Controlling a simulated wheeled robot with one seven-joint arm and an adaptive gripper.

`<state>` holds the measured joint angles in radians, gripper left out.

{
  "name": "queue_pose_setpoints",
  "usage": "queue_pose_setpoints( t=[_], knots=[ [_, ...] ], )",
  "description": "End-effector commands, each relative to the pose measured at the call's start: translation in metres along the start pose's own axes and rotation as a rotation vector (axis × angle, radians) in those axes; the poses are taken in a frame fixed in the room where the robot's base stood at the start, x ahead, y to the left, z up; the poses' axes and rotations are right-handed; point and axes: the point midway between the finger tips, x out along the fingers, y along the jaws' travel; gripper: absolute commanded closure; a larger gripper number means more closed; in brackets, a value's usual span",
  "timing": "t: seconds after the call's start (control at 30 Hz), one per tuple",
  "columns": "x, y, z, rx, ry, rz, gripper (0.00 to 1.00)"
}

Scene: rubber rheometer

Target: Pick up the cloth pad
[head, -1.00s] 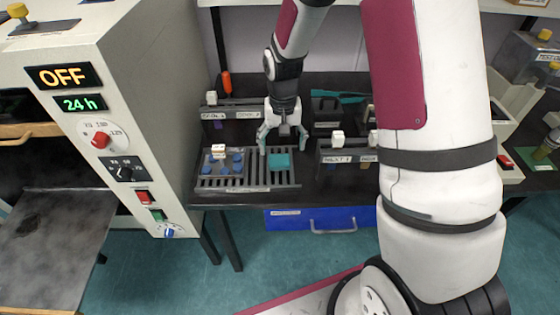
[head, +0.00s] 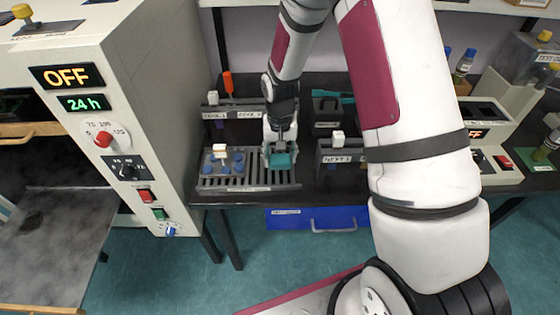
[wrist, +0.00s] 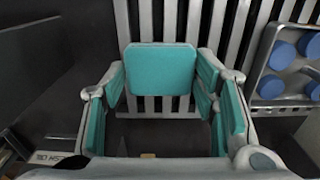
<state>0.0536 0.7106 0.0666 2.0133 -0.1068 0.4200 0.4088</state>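The cloth pad (wrist: 160,69) is a teal square with rounded corners. It lies flat at the slatted rack, between my gripper's fingertips in the wrist view. My gripper (head: 281,158) points down over the rack's right part. Its fingers (wrist: 161,88) have teal inner pads and meet the cloth pad's left and right edges, with no clear gap. The cloth pad (head: 282,161) is partly covered by the fingers in the head view. Whether it is lifted off the slats cannot be told.
The slatted rack (head: 245,189) also bears a grey tray with several blue round pieces (wrist: 283,55), close beside my gripper. Labelled dark holders (head: 340,157) stand to the right and behind. The oven cabinet (head: 150,90) stands on the left. A blue drawer (head: 290,220) is below the bench.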

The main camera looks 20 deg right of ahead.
Motion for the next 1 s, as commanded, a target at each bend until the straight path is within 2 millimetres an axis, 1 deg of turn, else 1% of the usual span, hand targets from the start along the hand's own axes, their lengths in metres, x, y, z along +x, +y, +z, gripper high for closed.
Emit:
queue_pose_setpoints(
  t=[0.27, 0.43, 0.57, 0.73, 0.77, 0.8, 0.97, 1.0],
  knots=[
    [0.000, 0.000, 0.000, 0.000, -0.001, 0.000, 0.66],
    [-0.004, 0.000, 0.000, 0.000, 0.001, 0.000, 0.66],
    [-0.013, 0.000, -0.001, -0.001, 0.002, 0.000, 0.66],
    [-0.035, 0.000, -0.001, 0.000, 0.003, -0.001, 0.66],
    [-0.037, 0.001, 0.004, 0.000, 0.000, 0.000, 0.66],
    [-0.037, 0.003, 0.013, -0.001, -0.003, 0.001, 0.66],
    [-0.041, 0.011, 0.050, -0.001, -0.002, 0.001, 0.66],
    [-0.041, 0.013, 0.060, -0.001, -0.002, 0.001, 0.66]
  ],
)
